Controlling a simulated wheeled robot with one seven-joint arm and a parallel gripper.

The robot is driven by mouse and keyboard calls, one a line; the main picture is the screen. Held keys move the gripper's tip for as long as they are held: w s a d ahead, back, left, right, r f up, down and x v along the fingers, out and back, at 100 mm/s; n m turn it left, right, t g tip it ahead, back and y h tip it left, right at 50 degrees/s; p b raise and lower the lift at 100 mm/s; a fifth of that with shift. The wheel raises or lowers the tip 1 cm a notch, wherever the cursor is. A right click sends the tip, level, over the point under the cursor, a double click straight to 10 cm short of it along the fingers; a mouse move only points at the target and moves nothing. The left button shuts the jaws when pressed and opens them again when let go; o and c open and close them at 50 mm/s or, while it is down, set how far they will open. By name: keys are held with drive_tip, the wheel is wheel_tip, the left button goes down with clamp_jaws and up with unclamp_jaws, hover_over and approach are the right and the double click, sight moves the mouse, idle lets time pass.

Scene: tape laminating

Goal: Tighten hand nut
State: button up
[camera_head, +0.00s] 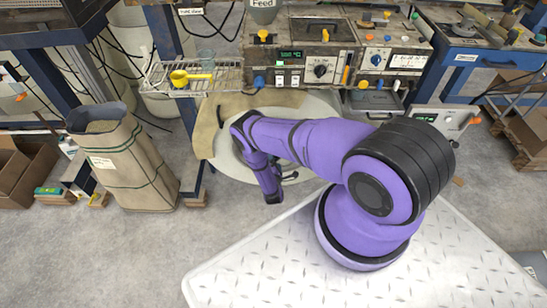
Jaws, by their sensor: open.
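My purple arm reaches up and left from the diamond-plate deck. It then folds back down and right in front of the machine. My gripper (289,176) shows as a small dark shape beside the lower arm link, over the pale round base under the machine. It is open, and nothing shows between its fingers. The grey bench machine (305,55) carries several knobs, among them a black dial (321,70), a blue knob (259,82) and a yellow knob (265,36). I cannot tell which part is the hand nut. My gripper is apart from all these knobs.
A wire shelf (216,74) with a yellow scoop (188,77) juts out left of the machine. A large paper sack (127,160) stands on the floor at left. A blue workbench (480,62) is at right. Open concrete floor lies at lower left.

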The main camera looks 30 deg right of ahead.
drive_tip(key=shift+x, duration=1.6)
drive_tip(key=c, duration=0.9)
